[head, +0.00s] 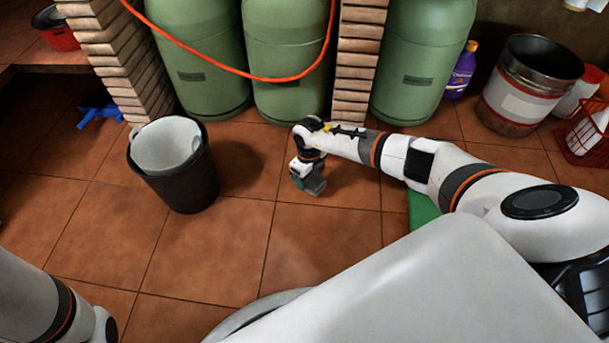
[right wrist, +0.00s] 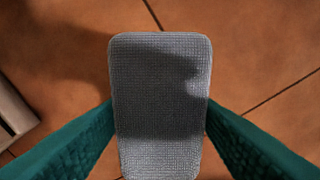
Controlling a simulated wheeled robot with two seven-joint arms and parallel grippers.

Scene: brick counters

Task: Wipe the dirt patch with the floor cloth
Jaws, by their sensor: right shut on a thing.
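The floor cloth (right wrist: 160,75) is a grey, woven, rounded block. In the right wrist view it sits between the two teal fingers of my right gripper (right wrist: 160,108), which is shut on it. In the head view my right gripper (head: 305,178) points down, low over the tiles in front of the green cylinders, with the grey cloth (head: 316,186) at its tip. I cannot tell whether the cloth touches the floor. I cannot make out a clear dirt patch; dark areas on the tiles may be shadow. My left arm shows at the lower left, its gripper out of view.
A black bucket with a white liner (head: 172,175) stands left of my right gripper. Green gas cylinders (head: 285,65) and brick pillars (head: 355,60) line the back. A metal bin (head: 530,85), purple bottle (head: 460,72) and red crate (head: 584,135) stand right. Tiles (head: 215,250) in front are clear.

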